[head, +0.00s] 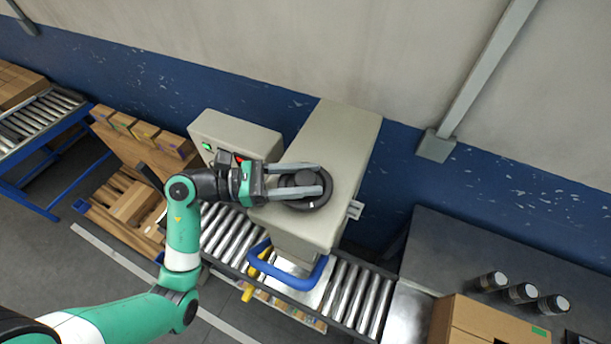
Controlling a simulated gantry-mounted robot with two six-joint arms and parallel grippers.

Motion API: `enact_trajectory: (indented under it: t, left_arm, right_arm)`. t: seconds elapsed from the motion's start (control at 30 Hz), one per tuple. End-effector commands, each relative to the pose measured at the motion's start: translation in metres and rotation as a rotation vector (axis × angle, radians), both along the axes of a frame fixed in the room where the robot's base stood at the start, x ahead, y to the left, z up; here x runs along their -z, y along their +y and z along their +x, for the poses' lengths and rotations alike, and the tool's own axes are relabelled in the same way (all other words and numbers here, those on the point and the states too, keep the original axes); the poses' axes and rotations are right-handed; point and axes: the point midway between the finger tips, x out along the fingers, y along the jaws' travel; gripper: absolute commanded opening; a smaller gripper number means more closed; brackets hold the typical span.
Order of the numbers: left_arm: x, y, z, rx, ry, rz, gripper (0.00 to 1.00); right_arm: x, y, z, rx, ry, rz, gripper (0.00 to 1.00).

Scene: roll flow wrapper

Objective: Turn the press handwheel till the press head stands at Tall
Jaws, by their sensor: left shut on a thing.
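The press (345,140) is a beige housing standing over the roller conveyor. The handwheel (304,203) is a dark round knob on its upper face. My left gripper (318,181) reaches in from the left with its two grey fingers on either side of the handwheel, shut on it. Part of the wheel is hidden by the fingers. The press head underneath is mostly hidden by the housing. My right gripper is not in view.
A control box (235,130) with green and red buttons stands left of the press. A blue guard bar (290,276) loops in front. Cartons on a pallet (88,212) lie left; a cardboard box (480,322) and dark cylinders (522,293) are right.

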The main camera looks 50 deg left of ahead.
Motion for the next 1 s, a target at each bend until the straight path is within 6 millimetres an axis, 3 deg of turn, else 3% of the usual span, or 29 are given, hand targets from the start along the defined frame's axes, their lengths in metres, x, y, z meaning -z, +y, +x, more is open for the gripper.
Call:
enact_trajectory:
  t: [0.37, 1.0]
  left_arm:
    - [0.003, 0.001, 0.001, 0.111, -0.001, 0.002, 0.0]
    - [0.006, 0.0, 0.0, 0.58, -0.002, 0.002, 0.0]
  right_arm:
    - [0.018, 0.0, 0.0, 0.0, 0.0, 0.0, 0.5]
    - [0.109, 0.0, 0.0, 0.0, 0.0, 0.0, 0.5]
